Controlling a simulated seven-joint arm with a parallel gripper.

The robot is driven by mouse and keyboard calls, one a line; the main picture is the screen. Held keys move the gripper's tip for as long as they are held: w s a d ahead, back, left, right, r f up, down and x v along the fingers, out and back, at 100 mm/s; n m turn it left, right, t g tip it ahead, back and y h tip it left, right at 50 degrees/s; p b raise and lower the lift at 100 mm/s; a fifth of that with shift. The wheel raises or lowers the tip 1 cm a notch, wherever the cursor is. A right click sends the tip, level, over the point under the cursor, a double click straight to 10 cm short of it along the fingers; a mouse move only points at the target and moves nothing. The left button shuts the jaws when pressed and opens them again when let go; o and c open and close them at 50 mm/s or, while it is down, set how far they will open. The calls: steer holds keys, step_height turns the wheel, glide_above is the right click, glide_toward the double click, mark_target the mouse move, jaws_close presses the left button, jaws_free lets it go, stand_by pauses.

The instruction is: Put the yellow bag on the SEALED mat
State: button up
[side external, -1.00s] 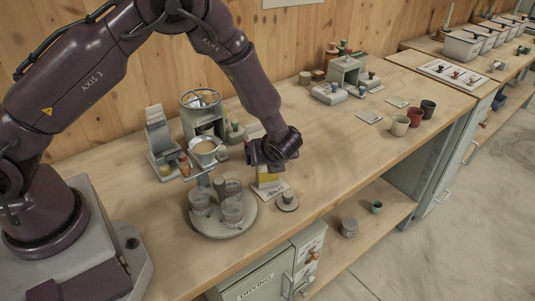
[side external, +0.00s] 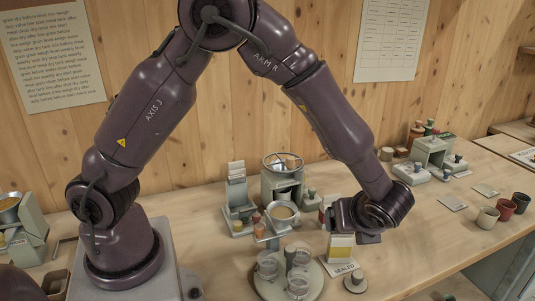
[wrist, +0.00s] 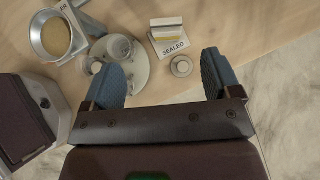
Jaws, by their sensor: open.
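The yellow bag (side external: 340,247), with a pale upper part, stands upright on the mat marked SEALED (side external: 343,270). In the wrist view the bag (wrist: 167,33) shows from above on the mat (wrist: 173,48), beyond the fingertips. My gripper (wrist: 163,76) is open, with nothing between its blue fingers. In the side view my gripper (side external: 368,238) is above and just right of the bag, partly hiding its surroundings; its fingers are hard to make out there. It looks apart from the bag.
A round tray (side external: 313,288) with several glass jars stands left of the mat. A small grey knobbed weight (side external: 355,281) sits to its right. A machine with a bowl (side external: 283,213) stands behind. Cups (side external: 487,217) are far right; the bench between is mostly clear.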

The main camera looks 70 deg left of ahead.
steer(key=s+a+r+n+h, duration=0.4)
steer(key=s+a+r+n, duration=0.2)
steer(key=s+r+n, duration=0.55)
steer(key=s+r+n+t+h, duration=0.2)
steer(key=s+r+n+h, duration=0.2)
steer(key=s+r+n, duration=0.2)
steer(key=shift+s+a+n, duration=0.2)
steer(key=shift+s+n, duration=1.15)
steer(key=shift+n, duration=0.6)
